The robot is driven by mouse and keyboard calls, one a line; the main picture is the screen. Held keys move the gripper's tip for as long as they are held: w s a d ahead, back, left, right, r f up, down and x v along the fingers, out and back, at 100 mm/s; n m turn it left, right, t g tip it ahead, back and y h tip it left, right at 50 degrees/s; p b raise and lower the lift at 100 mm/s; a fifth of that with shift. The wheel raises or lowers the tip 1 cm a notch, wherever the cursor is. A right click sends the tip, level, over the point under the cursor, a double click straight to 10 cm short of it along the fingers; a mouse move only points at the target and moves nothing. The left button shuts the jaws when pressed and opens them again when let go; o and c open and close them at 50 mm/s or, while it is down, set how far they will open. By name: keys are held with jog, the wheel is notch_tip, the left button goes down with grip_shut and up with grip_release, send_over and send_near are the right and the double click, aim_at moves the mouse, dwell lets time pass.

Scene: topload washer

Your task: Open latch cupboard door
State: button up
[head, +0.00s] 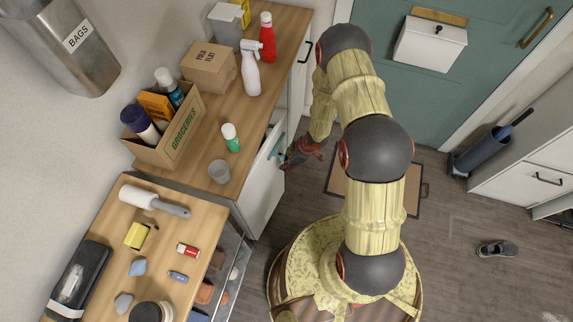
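The white cupboard door (264,185) is in the front of the wooden-topped counter, left of my arm. A teal latch piece (281,142) shows near the door's upper far side. The door seems to stand at a slight angle to the cabinet front, but from above I cannot tell how far it is open. My gripper (289,161), dark and reddish, is at the door's far edge, close beside the latch. Whether it touches the latch is unclear. Its fingers are small and partly hidden, so their opening does not show.
The counter (213,125) holds a groceries box (176,135), a spray bottle (250,72), a red bottle (267,40) and a green-and-white bottle (230,138) near its front edge. A mat (340,184) lies below my arm. Floor at right is mostly clear, with a shoe (496,249).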

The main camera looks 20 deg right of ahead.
jog(key=shift+x, duration=1.05)
jog(key=shift+c, duration=1.4)
jog(key=c, duration=0.4)
grip_shut()
